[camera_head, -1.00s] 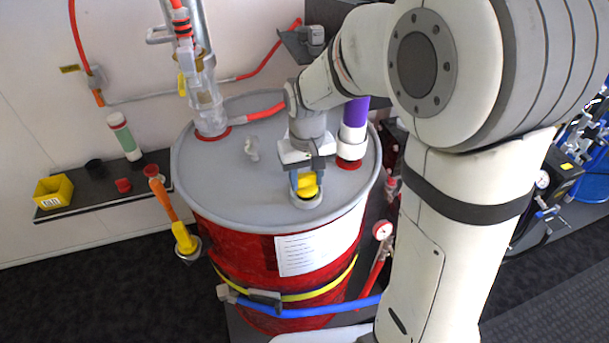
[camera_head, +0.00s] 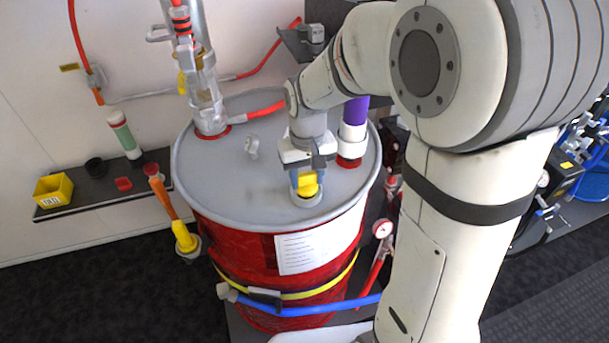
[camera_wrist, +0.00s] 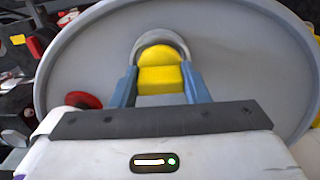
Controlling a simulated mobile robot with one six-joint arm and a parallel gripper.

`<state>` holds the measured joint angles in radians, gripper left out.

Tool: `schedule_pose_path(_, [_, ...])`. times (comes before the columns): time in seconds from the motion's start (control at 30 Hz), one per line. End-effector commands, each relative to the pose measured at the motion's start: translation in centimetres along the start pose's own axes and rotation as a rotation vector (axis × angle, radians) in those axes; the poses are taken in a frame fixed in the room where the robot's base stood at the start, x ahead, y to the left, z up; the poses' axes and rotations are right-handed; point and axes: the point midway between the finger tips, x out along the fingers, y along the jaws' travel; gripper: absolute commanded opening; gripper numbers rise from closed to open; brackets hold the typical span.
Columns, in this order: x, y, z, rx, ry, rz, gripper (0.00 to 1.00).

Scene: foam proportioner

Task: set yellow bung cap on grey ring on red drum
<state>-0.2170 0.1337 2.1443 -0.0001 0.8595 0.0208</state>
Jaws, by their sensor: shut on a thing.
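The red drum (camera_head: 243,249) stands upright with a grey lid (camera_head: 235,180). The grey ring (camera_head: 307,201) is near the lid's front right edge, and its curved rim also shows in the wrist view (camera_wrist: 160,38). My gripper (camera_head: 305,184) points down over the ring, with its blue fingers shut on the yellow bung cap (camera_head: 308,187). In the wrist view the cap (camera_wrist: 160,74) lies between the two fingers, and the ring curves around its far side. The cap is at or just above the ring; I cannot tell whether it touches. The fingers and cap hide part of the ring.
A purple and white cylinder (camera_head: 353,132) stands close to the right of my gripper on the lid. A clear pump tube (camera_head: 208,100) rises at the lid's back left. A shelf (camera_head: 100,193) holds a yellow bin (camera_head: 53,190).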

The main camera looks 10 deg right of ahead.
Motion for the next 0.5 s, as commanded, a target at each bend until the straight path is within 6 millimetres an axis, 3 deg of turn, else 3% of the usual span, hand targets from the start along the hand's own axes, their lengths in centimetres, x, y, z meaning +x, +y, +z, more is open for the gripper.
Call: schedule_pose_path(0.5, [0.62,0.06,0.0,0.001,0.0,0.0,0.19])
